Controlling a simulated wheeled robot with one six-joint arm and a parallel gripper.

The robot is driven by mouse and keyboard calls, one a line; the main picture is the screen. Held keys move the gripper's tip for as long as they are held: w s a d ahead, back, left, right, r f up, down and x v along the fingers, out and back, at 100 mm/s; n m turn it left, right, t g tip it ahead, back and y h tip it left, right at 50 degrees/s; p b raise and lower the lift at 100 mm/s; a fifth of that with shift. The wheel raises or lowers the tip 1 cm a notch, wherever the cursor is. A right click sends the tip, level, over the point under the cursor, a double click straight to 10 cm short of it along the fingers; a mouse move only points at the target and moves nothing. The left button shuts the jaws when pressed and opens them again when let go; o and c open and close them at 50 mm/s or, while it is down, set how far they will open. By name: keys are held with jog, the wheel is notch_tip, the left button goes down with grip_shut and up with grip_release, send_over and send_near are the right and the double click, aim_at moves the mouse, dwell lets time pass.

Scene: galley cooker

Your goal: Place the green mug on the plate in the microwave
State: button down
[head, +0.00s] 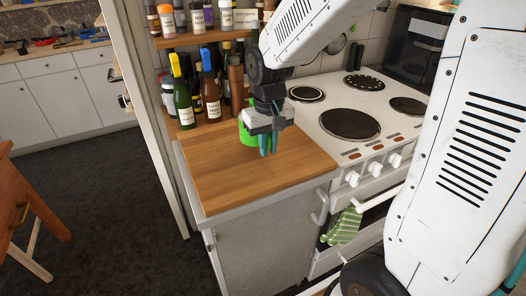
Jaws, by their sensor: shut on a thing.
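The green mug (246,134) is over the wooden worktop, toward its back edge, partly hidden behind my gripper. My gripper (268,145) points down with its teal fingers at the mug and is shut on it. I cannot tell whether the mug still touches the worktop. A dark appliance with a glossy front (408,47), which may be the microwave, stands behind the cooker at the upper right. No plate is visible.
The wooden worktop (225,180) is clear in front of the mug. Bottles (184,105) crowd its back left, below a shelf of jars (196,18). The white cooker (345,150) adjoins on the right. A wooden table (20,200) stands at the left, with dark floor between.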

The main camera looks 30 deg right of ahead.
aim_at(262, 162)
jog(key=shift+w+a+f, duration=0.1)
jog(key=shift+w+a, duration=0.1)
jog(key=shift+w, duration=0.35)
jog(key=shift+w+a+f, duration=0.1)
jog(key=shift+w+a, duration=0.1)
jog(key=shift+w, duration=0.3)
jog(key=shift+f, duration=1.6)
jog(key=shift+f, duration=0.2)
jog(key=c, duration=1.4)
grip_release()
